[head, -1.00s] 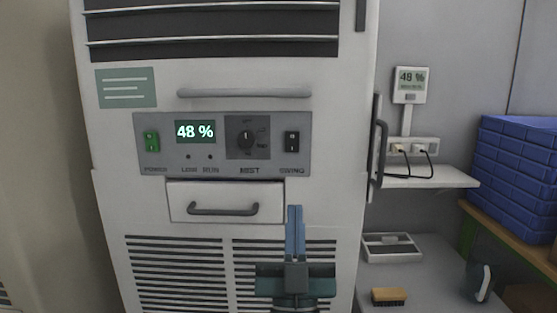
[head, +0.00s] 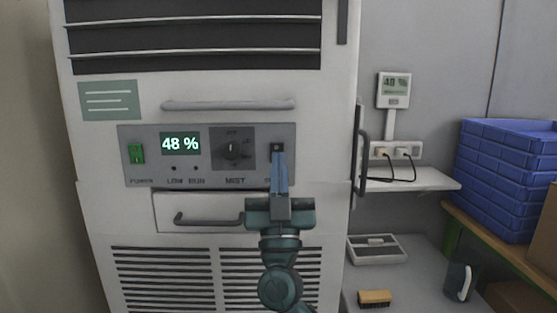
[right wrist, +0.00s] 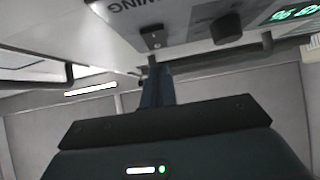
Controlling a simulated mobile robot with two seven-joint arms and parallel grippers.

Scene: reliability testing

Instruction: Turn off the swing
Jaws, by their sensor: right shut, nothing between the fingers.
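The black swing switch (head: 277,147) sits at the right end of the grey control panel (head: 200,181) on the white machine. In the head view my right gripper (head: 279,157) is shut and empty, with its blue fingertips just below and over the lower part of the switch, hiding most of the label under it. In the right wrist view the fingers (right wrist: 154,66) point up toward the switch (right wrist: 153,40), seen upside down. Whether the tips touch it I cannot tell. My left gripper is not in view.
The panel also holds a green power switch (head: 136,153), a display reading 48 % (head: 180,144) and a mist knob (head: 232,149). A drawer (head: 200,213) lies below and a handle bar (head: 228,104) above. Blue crates (head: 505,180) and a shelf (head: 410,184) stand to the right.

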